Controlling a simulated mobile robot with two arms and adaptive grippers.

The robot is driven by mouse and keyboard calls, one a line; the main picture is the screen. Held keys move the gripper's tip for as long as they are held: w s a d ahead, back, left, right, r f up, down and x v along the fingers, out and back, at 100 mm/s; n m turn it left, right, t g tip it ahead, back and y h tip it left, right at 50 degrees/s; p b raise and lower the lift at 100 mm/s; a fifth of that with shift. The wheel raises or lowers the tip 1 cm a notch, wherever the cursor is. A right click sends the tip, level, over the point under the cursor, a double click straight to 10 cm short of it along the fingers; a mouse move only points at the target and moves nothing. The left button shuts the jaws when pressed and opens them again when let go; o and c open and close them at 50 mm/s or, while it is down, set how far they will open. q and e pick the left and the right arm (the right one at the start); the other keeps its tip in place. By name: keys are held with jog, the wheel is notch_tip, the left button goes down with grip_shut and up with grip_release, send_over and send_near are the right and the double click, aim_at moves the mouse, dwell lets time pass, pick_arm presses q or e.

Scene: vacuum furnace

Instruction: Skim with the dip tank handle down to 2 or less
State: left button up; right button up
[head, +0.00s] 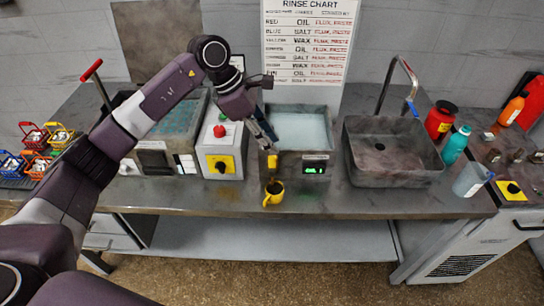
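A grey metal tank (328,157) with pale, cloudy liquid (300,130) stands mid-counter, with a small green-lit display (314,170) on its front; the reading is too small to make out. A yellow spout-like part (272,161) sits at its front left, above a yellow cup (273,192) at the counter's front edge. My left gripper (265,132) points down at the tank's left rim, above the yellow part. Whether it touches anything, and its finger gap, are unclear. My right gripper is not in view. I cannot tell which part is the dip tank handle.
Left stand a control box (221,163) with a red button, a second liquid-filled tank (178,122) and a red-handled lever (92,70). Right are a sink (392,170) with a tall faucet, several bottles and a clear jug (470,180). Coloured baskets (33,135) sit far left.

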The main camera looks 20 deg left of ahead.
aim_at(272, 157)
pick_arm(q)
jog(key=shift+y, duration=0.5)
jog(key=f+p, duration=0.1)
jog(key=f, duration=0.1)
jog(key=f+p, duration=0.1)
jog(key=f, duration=0.1)
jog(key=f+p, duration=0.1)
jog(key=shift+w+f, duration=0.25)
jog(key=shift+f, duration=0.15)
jog(key=shift+w+d+f+p, duration=0.1)
jog(key=shift+d+f+p, duration=0.2)
jog(key=shift+f, duration=0.4)
grip_shut()
